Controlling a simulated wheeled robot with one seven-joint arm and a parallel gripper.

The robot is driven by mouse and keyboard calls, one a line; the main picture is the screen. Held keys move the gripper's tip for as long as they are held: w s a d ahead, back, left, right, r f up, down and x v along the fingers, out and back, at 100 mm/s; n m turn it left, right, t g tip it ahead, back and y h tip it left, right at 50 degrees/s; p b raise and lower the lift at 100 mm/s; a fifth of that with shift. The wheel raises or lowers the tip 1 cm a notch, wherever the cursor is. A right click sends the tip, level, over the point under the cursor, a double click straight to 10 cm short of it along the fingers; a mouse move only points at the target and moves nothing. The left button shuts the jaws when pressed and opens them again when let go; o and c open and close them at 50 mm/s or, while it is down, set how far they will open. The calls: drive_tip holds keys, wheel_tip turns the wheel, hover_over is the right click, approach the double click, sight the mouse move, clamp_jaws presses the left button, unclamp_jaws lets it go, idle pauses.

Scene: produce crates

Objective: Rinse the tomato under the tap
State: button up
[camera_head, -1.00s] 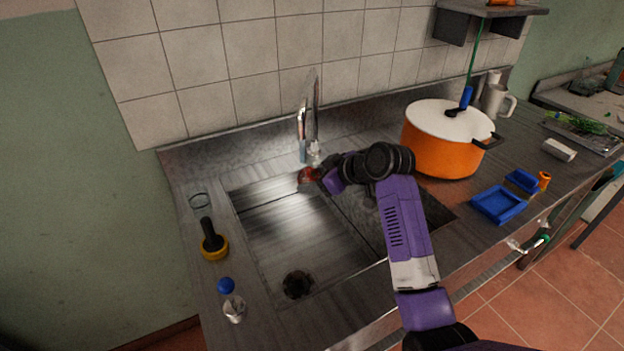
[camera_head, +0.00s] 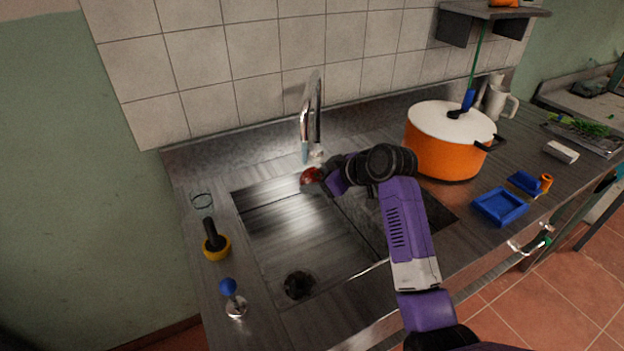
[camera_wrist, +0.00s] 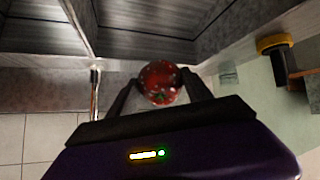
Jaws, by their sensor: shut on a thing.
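The red tomato (camera_head: 309,176) is held over the back edge of the sink basin (camera_head: 290,225), close to the base of the tap. The tomato is low, below the spout end. I cannot make out any running water.
An orange pot (camera_head: 445,155) with a white lid stands right of the sink. A blue tray (camera_head: 499,206) lies in front of it. A yellow-and-black tool (camera_head: 215,245) and a blue-topped item (camera_head: 232,298) stand left of the basin. The basin floor is clear around the drain (camera_head: 298,285).

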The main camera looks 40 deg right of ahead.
drive_tip(key=shift+s, duration=0.1)
drive_tip(key=s+d+p, duration=0.1)
drive_tip(key=s+p, duration=0.1)
drive_tip(key=s, duration=0.5)
drive_tip(key=shift+s+d, duration=0.25)
drive_tip(key=shift+s, duration=0.05)
idle(0.5)
drive_tip(key=shift+r+p, duration=0.1)
drive_tip(key=shift+p, duration=0.2)
idle(0.9)
drive_tip(key=p+v, duration=0.4)
drive_tip(key=v, duration=0.2)
drive_tip(key=shift+d, duration=0.35)
drive_tip(key=shift+s, duration=0.1)
idle(0.6)
